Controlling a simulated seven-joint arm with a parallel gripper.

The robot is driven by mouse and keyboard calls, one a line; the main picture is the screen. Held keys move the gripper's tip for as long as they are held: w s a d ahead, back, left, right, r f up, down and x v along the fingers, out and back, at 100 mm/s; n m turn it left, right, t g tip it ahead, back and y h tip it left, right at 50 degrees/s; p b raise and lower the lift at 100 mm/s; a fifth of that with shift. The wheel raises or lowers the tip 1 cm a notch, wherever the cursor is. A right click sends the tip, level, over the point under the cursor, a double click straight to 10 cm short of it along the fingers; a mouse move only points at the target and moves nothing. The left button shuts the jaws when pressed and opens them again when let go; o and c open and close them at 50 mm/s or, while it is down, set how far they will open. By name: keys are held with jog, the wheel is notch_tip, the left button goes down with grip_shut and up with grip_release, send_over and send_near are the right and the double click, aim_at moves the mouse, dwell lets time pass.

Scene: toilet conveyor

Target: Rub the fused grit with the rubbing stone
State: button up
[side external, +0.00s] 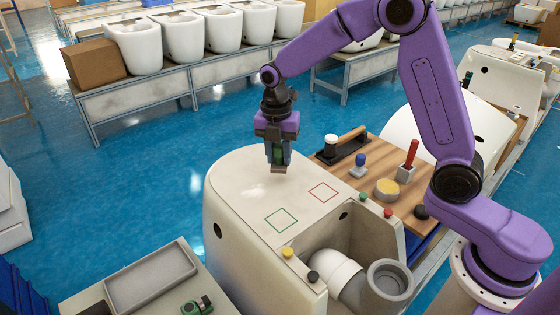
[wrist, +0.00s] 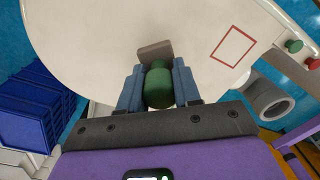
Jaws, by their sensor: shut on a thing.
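My gripper (side external: 277,152) is shut on the green handle of the rubbing stone (side external: 278,170), over the cream toilet body (side external: 235,180). In the wrist view, my gripper's fingers (wrist: 158,82) stand on both sides of the green handle, and the grey-brown block of the rubbing stone (wrist: 155,51) shows beyond it. The stone is close to the top surface; I cannot tell whether it touches. No fused grit can be made out clearly. A pale patch (side external: 256,191) on the top may be glare.
A green square outline (side external: 281,220) and a red one (side external: 323,192) mark the toilet's top. A wooden board (side external: 374,172) with several tools lies to the right. A grey tray (side external: 150,279) stands at front left. Coloured knobs and a pipe opening (side external: 388,280) edge the front.

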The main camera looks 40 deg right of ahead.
aim_at(279, 145)
jog(key=shift+r, duration=2.1)
